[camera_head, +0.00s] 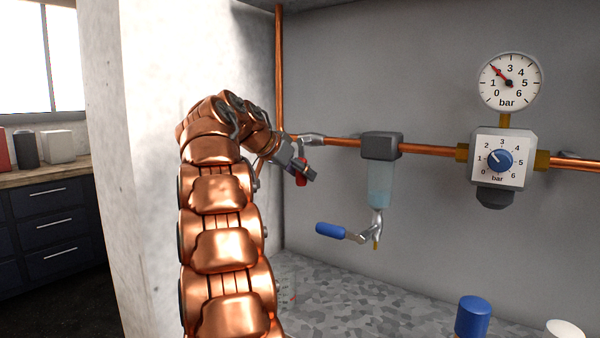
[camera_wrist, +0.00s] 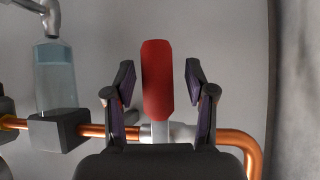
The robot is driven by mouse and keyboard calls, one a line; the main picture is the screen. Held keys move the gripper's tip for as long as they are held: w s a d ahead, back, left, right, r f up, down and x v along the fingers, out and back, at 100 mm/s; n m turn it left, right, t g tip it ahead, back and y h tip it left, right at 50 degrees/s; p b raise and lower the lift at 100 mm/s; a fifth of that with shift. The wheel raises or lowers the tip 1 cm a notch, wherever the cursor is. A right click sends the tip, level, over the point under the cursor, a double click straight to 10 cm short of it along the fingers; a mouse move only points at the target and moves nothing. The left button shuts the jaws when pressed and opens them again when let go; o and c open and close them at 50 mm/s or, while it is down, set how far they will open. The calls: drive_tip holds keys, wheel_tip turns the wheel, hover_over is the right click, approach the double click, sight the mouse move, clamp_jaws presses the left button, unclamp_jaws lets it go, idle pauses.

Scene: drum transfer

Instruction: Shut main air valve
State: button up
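The main air valve (camera_head: 312,140) sits in the copper pipe on the back wall, left of the filter. Its red handle (camera_head: 301,172) hangs down, crosswise to the pipe. My gripper (camera_head: 304,172) is at the handle and partly covers it. In the wrist view, which is turned upside down, the red handle (camera_wrist: 157,80) stands between the two fingers of my gripper (camera_wrist: 159,85). A gap shows on each side, so the fingers are open and not pressing on it. The valve body (camera_wrist: 178,132) is partly hidden behind the gripper's palm.
Right of the valve are a filter with a clear bowl (camera_head: 380,185), a blue-handled drain valve (camera_head: 332,230), a regulator (camera_head: 502,158) and a gauge (camera_head: 509,82). A concrete pillar (camera_head: 150,150) stands close left of my arm. A blue-capped item (camera_head: 472,316) is at lower right.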

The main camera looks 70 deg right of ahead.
idle(0.3)
drive_tip(key=v, duration=0.7)
drive_tip(key=shift+a, duration=0.15)
drive_tip(key=shift+w+r, duration=0.15)
drive_tip(key=shift+r, duration=0.05)
idle(0.4)
